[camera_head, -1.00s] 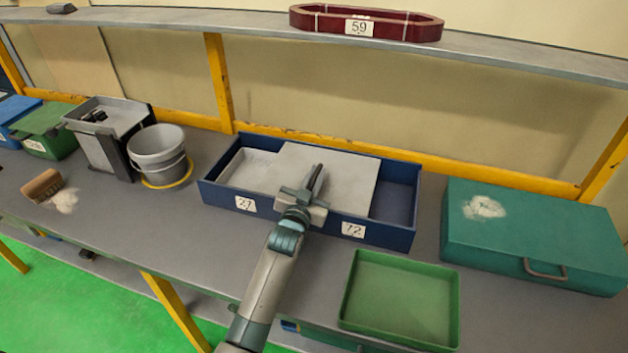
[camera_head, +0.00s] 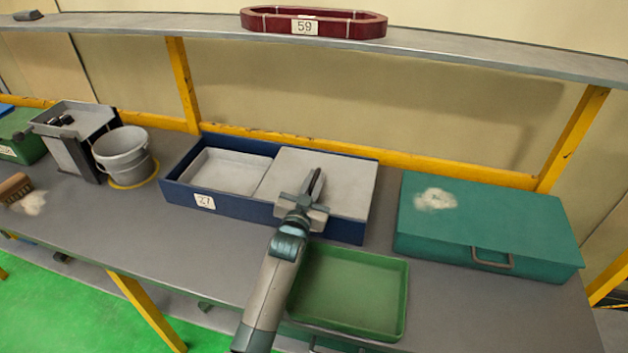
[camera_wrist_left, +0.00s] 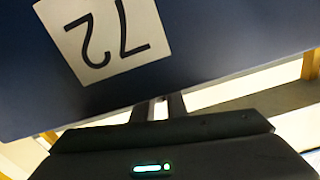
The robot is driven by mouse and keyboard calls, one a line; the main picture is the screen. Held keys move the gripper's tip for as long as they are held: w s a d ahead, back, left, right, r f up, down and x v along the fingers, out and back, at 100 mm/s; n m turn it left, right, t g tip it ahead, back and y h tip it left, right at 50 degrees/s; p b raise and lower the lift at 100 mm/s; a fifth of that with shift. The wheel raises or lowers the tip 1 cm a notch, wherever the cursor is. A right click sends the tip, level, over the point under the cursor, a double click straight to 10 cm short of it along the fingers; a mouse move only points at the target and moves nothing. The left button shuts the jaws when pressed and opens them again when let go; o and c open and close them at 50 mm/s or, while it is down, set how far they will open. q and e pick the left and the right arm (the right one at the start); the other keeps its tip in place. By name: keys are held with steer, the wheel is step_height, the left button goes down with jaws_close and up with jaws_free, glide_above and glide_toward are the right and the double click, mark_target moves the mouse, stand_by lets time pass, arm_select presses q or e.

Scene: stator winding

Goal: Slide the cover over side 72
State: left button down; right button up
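A blue box (camera_head: 182,192) stands on the bench with two compartments. The number 27 label (camera_head: 204,201) is on its front left; the 72 label (camera_wrist_left: 103,40) shows in the left wrist view and is hidden behind my arm in the head view. A flat light grey cover (camera_head: 345,185) lies over the right side, 72, reaching about its right wall. The left compartment (camera_head: 228,172) is uncovered. My left gripper (camera_head: 314,183) is at the cover's front part, over the box's front wall. Its fingers (camera_wrist_left: 160,105) look close together in the left wrist view; their tips and any grip are hidden.
A green tray (camera_head: 350,293) lies in front of the box, beside my left arm. A teal case (camera_head: 490,225) stands to the right. A grey bucket (camera_head: 125,155) and a grey bin (camera_head: 75,135) stand left. A red ring marked 59 (camera_head: 313,22) is on the shelf above.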

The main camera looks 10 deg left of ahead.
arm_select(q)
steer(key=c, duration=1.8)
jaws_free()
steer(key=shift+d, duration=0.1)
steer(key=shift+s, duration=0.15)
arm_select(e)
steer(key=shift+w+d+f, duration=0.1)
steer(key=shift+d, duration=0.65)
